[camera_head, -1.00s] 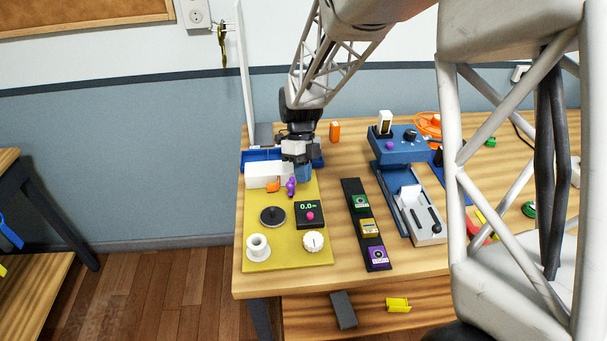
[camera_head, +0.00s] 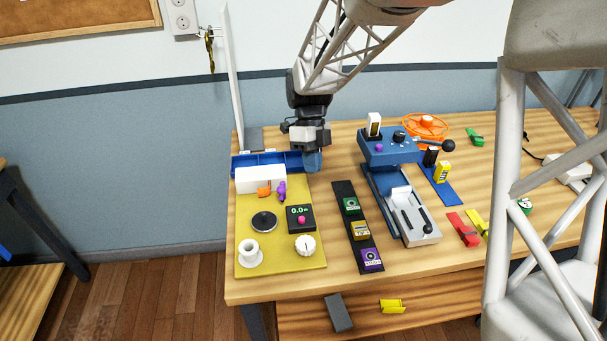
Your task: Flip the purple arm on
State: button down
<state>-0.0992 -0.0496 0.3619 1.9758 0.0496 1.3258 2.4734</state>
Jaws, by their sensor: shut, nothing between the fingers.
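The purple arm (camera_head: 282,190) is a small lever at the right part of the front of a white box (camera_head: 260,178) on the yellow board. It looks upright, but it is too small to tell its exact setting. A small orange lever (camera_head: 264,192) sits just left of it. My gripper (camera_head: 312,162) is shut and empty. It hangs above and to the right of the purple arm, apart from it, near the board's back right corner and the right end of a blue tray.
The yellow board (camera_head: 285,262) also carries a black disc (camera_head: 263,221), a display box (camera_head: 300,218), a white dial (camera_head: 305,246) and a white cup (camera_head: 249,252). A blue tray (camera_head: 245,165) lies behind. A dark pedal strip (camera_head: 344,188) and blue machine (camera_head: 388,148) stand right.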

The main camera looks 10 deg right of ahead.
jog(key=shift+d+r, duration=0.45)
jog(key=shift+r, duration=0.35)
jog(key=shift+d+r, duration=0.4)
jog(key=shift+r, duration=0.45)
jog(key=shift+d+r, duration=0.45)
jog(key=shift+r, duration=0.35)
jog(key=s+d+r+n+t, duration=0.2)
jog(key=s+n+t, duration=0.2)
jog(key=s+n, duration=0.9)
jog(key=s+d+r+n+t, duration=0.2)
jog(key=s+r+n+t, duration=0.1)
jog(key=s+n, duration=0.9)
jog(key=shift+s+r+n+t, duration=0.15)
jog(key=shift+s+n+t, duration=0.3)
jog(key=shift+n, duration=0.65)
